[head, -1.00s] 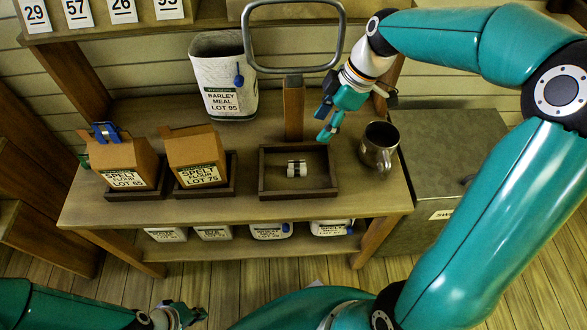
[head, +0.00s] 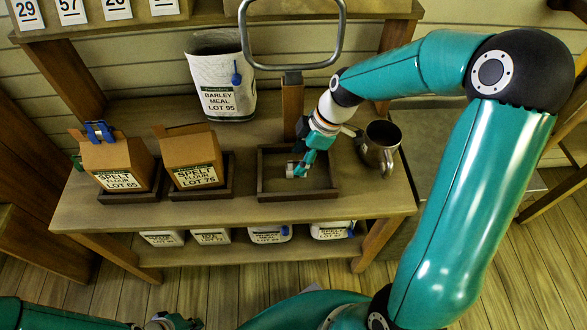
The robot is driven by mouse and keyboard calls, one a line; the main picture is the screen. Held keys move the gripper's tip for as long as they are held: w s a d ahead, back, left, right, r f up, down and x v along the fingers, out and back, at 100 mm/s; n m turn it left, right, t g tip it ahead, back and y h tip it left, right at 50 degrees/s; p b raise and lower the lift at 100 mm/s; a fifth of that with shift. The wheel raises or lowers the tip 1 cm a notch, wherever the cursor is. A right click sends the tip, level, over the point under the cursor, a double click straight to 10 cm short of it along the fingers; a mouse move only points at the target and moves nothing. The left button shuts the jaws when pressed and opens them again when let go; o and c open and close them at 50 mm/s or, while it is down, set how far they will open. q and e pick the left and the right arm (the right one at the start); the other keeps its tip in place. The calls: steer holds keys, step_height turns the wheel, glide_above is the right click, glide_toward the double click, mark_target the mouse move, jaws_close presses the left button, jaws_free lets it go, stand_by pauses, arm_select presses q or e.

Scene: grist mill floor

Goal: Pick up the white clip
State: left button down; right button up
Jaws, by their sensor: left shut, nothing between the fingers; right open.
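The white clip (head: 290,170) lies in the dark wooden tray (head: 270,196) on the bench. It is small, and its right side is hidden by my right gripper. My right gripper (head: 301,164) is open and reaches down into the tray from the upper right, its fingertips right at the clip. I cannot tell whether they touch it or are on both sides of it. My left gripper (head: 178,322) is shut and empty, low at the bottom edge, far from the tray.
A metal mug (head: 381,148) stands close to the right of the tray. A post with a metal loop (head: 292,67) rises behind it. Two spelt flour boxes (head: 117,166) (head: 190,158) stand on the left, with a barley meal bag (head: 222,85) at the back.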

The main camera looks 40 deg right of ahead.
mark_target(296, 164)
steer(key=x, duration=0.3)
steer(key=shift+f, duration=0.2)
steer(key=c, duration=0.9)
steer(key=shift+o, duration=0.2)
steer(key=shift+r, duration=0.15)
step_height(296, 164, up, 20)
steer(key=p, duration=0.3)
steer(key=shift+p, duration=0.35)
